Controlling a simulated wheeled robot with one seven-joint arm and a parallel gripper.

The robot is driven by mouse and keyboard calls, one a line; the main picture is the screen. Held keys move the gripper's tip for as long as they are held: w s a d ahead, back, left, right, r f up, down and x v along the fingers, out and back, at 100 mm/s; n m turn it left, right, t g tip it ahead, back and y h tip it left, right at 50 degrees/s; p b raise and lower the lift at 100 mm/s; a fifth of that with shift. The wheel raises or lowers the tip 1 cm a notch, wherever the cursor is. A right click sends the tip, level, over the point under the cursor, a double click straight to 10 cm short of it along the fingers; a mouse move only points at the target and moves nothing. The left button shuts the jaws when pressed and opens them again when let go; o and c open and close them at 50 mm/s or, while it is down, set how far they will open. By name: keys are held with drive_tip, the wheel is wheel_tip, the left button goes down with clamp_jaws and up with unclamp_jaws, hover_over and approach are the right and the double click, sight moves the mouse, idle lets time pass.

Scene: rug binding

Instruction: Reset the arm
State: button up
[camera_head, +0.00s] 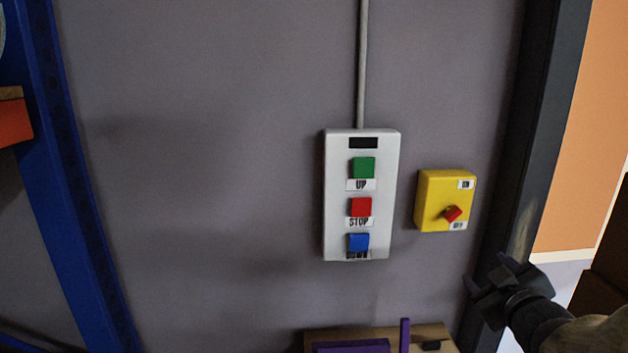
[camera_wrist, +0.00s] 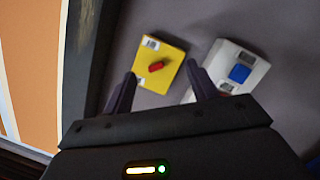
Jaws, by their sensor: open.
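My gripper (camera_head: 488,276) is at the lower right of the head view, below the yellow switch box and apart from it. In the wrist view my gripper (camera_wrist: 161,88) has its two dark fingers spread, with nothing between them. The yellow box (camera_head: 432,203) carries a red rotary knob (camera_head: 453,213) and ON and OFF labels. The box also shows ahead of the fingers in the wrist view (camera_wrist: 172,73). The white control panel (camera_head: 336,200) has a green UP button (camera_head: 363,167), a red STOP button (camera_head: 361,206) and a blue DOWN button (camera_head: 358,242).
A grey conduit (camera_head: 362,65) runs up the wall from the panel. A dark door frame (camera_head: 530,130) stands right of the yellow box, near my gripper. A wooden surface with purple items (camera_head: 350,346) is at the bottom. A blue rack post (camera_head: 62,180) stands at left.

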drive_tip(key=s+a+f+m+g+p, duration=0.3)
drive_tip(key=s+a+f+g, duration=0.2)
drive_tip(key=a, duration=0.3)
drive_tip(key=s+a+f+m+g+y+p, duration=0.1)
drive_tip(key=s+a+f+m+g+p, duration=0.2)
drive_tip(key=s+a+f+g, duration=0.3)
drive_tip(key=a+f+g+p, duration=0.1)
drive_tip(key=a+f+g, duration=0.1)
drive_tip(key=a, duration=0.1)
drive_tip(key=shift+s+a+y+p, duration=0.15)
drive_tip(key=shift+y+p, duration=0.15)
